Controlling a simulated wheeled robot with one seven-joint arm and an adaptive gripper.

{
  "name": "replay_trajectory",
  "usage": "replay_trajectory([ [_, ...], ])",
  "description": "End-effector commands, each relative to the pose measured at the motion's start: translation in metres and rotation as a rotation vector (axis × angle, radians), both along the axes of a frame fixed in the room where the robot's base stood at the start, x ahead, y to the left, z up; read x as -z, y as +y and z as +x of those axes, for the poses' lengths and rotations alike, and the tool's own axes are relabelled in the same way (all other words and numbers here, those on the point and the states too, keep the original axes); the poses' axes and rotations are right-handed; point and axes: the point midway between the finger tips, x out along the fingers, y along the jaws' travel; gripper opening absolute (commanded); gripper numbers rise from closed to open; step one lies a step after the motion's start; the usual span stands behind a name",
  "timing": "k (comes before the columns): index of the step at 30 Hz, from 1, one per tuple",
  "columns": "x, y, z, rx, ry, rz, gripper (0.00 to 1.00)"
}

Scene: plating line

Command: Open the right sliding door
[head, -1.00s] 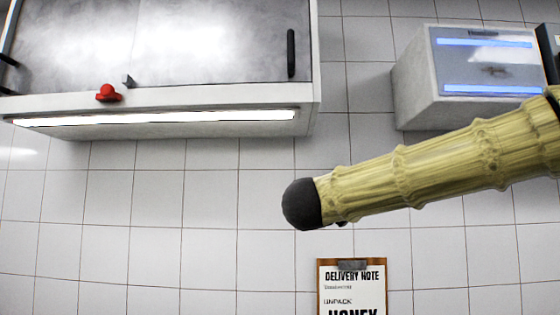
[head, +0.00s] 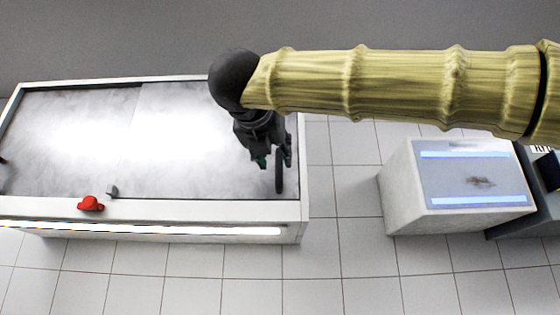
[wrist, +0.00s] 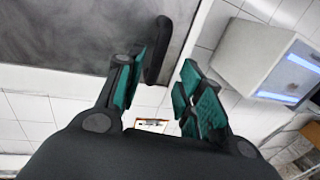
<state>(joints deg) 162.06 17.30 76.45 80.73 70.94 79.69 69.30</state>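The handle (wrist: 157,50) appears between the fingertips, closer to the left finger. I cannot tell whether it touches a finger or how deep it sits between them.
The left door panel (head: 75,135) fills the cabinet's other half. A red knob-like piece (head: 90,203) and a small grey tab (head: 112,192) are on the lower frame. A light box with blue strips (head: 455,185) is to the right.

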Motion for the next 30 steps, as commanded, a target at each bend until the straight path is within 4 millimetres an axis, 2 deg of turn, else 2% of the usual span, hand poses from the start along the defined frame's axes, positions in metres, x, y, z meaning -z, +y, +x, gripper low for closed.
replay_trajectory([
  [6, -0.004, -0.007, 0.036, 0.0, 0.002, -0.001, 0.37],
  [12, -0.002, -0.012, 0.058, 0.0, 0.001, -0.002, 0.37],
  [18, 0.0, -0.013, 0.068, 0.001, -0.001, -0.002, 0.37],
  [27, 0.0, -0.014, 0.069, 0.0, -0.001, -0.002, 0.37],
  [30, 0.0, -0.014, 0.069, 0.0, -0.001, -0.002, 0.19],
])
